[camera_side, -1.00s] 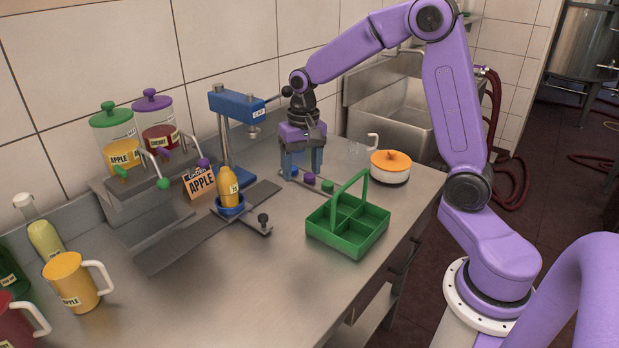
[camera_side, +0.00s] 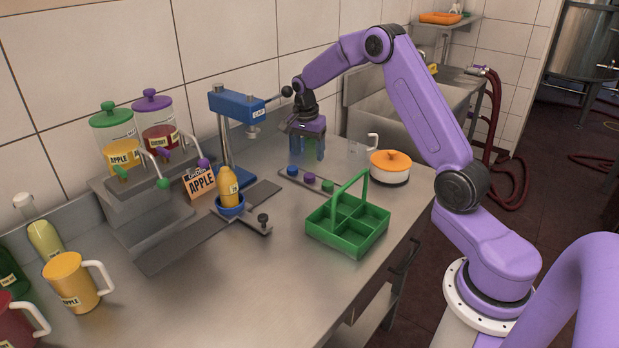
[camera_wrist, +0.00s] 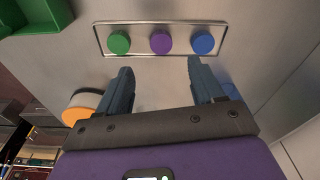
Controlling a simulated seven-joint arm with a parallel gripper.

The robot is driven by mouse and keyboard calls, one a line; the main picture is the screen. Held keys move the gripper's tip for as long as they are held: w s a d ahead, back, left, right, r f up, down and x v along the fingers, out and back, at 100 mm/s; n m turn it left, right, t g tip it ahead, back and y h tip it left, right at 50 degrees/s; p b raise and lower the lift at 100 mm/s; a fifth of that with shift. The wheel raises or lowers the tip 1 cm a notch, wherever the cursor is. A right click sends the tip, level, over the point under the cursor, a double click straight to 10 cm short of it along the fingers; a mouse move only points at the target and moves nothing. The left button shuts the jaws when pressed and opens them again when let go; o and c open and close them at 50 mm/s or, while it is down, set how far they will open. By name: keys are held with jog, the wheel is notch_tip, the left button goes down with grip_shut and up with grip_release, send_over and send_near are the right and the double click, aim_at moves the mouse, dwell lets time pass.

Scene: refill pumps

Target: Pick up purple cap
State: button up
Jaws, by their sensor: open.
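The purple cap (camera_side: 309,178) sits in a narrow metal tray (camera_side: 290,175) between a blue cap (camera_side: 293,170) and a green cap (camera_side: 327,187). In the wrist view the purple cap (camera_wrist: 161,43) lies in the middle of the row, with the green cap (camera_wrist: 119,42) to its left and the blue cap (camera_wrist: 203,43) to its right. My gripper (camera_side: 307,155) is open and empty, behind the tray and apart from the caps. In the wrist view its spread fingers (camera_wrist: 158,65) point toward the tray, with the purple cap beyond the gap between them.
A green divided crate (camera_side: 347,243) with a tall handle stands in front of the tray. A white pot with an orange lid (camera_side: 390,166) is to the right. A blue capping press (camera_side: 236,106) and a yellow bottle (camera_side: 228,186) in a holder stand to the left.

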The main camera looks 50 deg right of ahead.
aim_at(309, 175)
jog(key=f, duration=0.8)
jog(key=shift+w+d+f, duration=0.1)
jog(key=shift+w+d, duration=0.1)
jog(key=shift+d, duration=0.15)
jog(key=c, duration=0.9)
